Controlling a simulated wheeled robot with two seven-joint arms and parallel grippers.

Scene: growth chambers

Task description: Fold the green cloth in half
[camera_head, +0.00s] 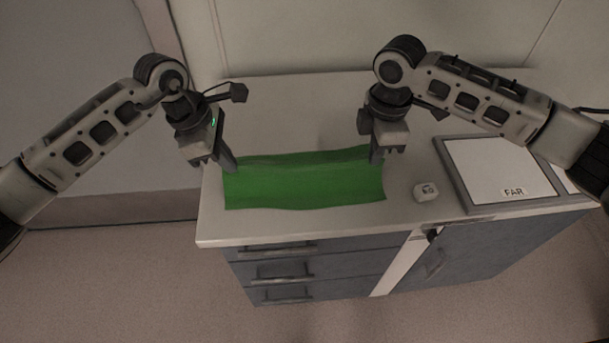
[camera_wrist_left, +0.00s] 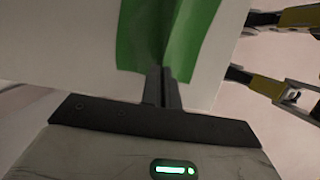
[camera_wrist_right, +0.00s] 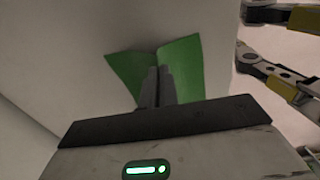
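The green cloth (camera_head: 300,188) lies on the white counter top, near its front edge, with its far edge raised between my two grippers. My left gripper (camera_head: 230,168) is at the cloth's far left corner. In the left wrist view its fingers (camera_wrist_left: 162,88) are closed together with the green cloth (camera_wrist_left: 140,35) pinched at their tips. My right gripper (camera_head: 376,157) is at the far right corner. In the right wrist view its fingers (camera_wrist_right: 157,85) are also closed on the cloth (camera_wrist_right: 182,65). The parts of the cloth between the fingers are hidden.
A grey-framed white panel labelled FAR (camera_head: 497,170) lies further right. The white counter (camera_head: 212,226) has grey drawers (camera_head: 290,272) below. The counter behind the cloth is clear.

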